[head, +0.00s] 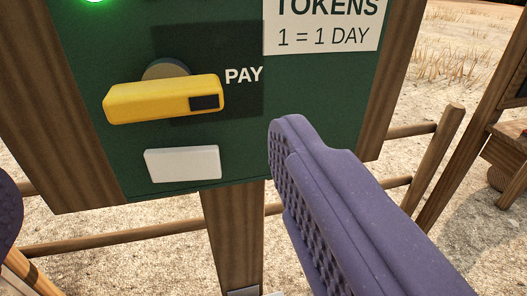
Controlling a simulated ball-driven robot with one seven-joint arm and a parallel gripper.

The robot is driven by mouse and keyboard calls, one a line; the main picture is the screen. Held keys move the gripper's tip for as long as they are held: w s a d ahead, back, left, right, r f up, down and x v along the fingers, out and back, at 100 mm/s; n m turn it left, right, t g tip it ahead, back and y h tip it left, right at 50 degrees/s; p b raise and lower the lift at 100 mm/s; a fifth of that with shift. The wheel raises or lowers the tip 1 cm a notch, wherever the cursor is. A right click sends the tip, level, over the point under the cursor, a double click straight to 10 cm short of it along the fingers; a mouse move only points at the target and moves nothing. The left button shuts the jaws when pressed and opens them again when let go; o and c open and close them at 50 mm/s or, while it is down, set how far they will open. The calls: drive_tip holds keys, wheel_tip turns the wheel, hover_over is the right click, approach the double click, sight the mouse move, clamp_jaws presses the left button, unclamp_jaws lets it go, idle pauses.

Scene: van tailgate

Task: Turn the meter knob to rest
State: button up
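The meter knob (150,102) is a yellow bar on a grey round hub, on the front of the green meter board (120,50). The bar lies nearly level, slightly raised at its right end. A black patch on that end sits beside the white word PAY. My gripper (147,165) is open, with its purple fingers wide apart. The right finger is large at the lower right, and only a sliver of the left finger shows at the left edge. The knob appears between the fingers, with nothing held. No rest label is visible.
A green light (94,1) glows at the top left of the board. A white plate (183,163) is below the knob, and a TOKENS sign (325,22) is at upper right. A wooden post (232,230) and rail fence (120,237) stand on sandy ground.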

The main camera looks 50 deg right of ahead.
sight(163, 101)
drive_tip(key=x, duration=0.7)
drive_tip(key=shift+w+d+f, duration=0.15)
drive_tip(key=shift+w+d, duration=0.1)
drive_tip(key=shift+d, duration=0.1)
drive_tip(key=shift+c, duration=0.2)
drive_tip(key=c, duration=1)
